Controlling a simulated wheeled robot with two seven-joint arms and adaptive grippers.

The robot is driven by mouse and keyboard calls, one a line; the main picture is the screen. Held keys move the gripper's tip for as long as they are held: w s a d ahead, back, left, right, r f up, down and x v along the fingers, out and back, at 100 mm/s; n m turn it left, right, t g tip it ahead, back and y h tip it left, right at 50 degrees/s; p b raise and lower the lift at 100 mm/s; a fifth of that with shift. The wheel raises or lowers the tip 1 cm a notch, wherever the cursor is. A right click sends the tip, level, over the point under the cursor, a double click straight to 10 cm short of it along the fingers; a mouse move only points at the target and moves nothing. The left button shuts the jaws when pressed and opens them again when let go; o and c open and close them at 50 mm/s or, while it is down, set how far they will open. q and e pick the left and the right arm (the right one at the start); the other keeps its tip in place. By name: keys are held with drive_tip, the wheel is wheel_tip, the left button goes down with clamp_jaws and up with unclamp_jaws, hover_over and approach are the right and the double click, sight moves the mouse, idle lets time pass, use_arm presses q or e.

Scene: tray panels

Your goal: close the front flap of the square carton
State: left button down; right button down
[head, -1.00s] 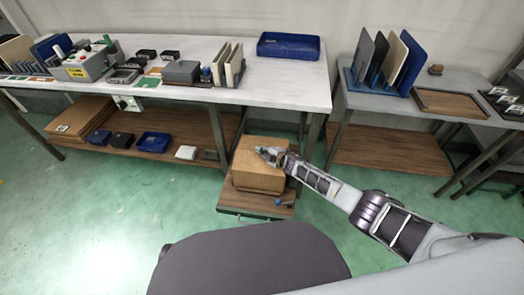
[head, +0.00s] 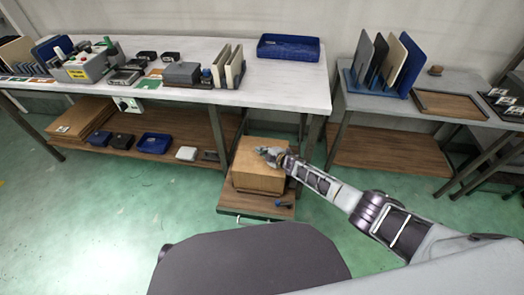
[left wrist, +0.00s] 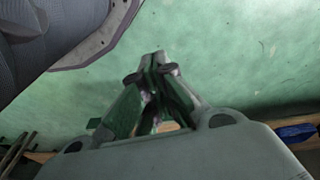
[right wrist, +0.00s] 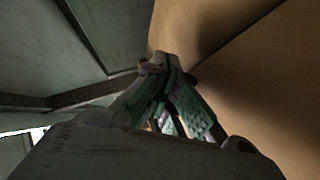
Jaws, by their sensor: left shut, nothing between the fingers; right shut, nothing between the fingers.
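The square carton (head: 257,178) is a brown cardboard box on a low wooden platform beside the workbench's right legs. My right gripper (head: 266,153) is at the carton's top, its arm coming in from the right. In the right wrist view, my shut, empty right gripper (right wrist: 160,62) is close beside brown cardboard panels (right wrist: 270,85) of the carton. I cannot tell whether the fingertips touch them. The front flap's exact angle is too small to tell in the head view. My left gripper (left wrist: 153,62) is shut and empty over the green floor, outside the head view.
The long workbench (head: 300,92) stands behind, with a blue tray (head: 288,47) on top. A second table (head: 365,98) is at right. The green floor at left is clear.

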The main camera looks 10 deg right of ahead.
use_arm(q)
drive_tip(key=shift+r+p, duration=0.35)
drive_tip(key=shift+r, duration=0.1)
use_arm(e)
drive_tip(key=shift+r, duration=0.45)
use_arm(q)
drive_tip(key=shift+f, duration=0.15)
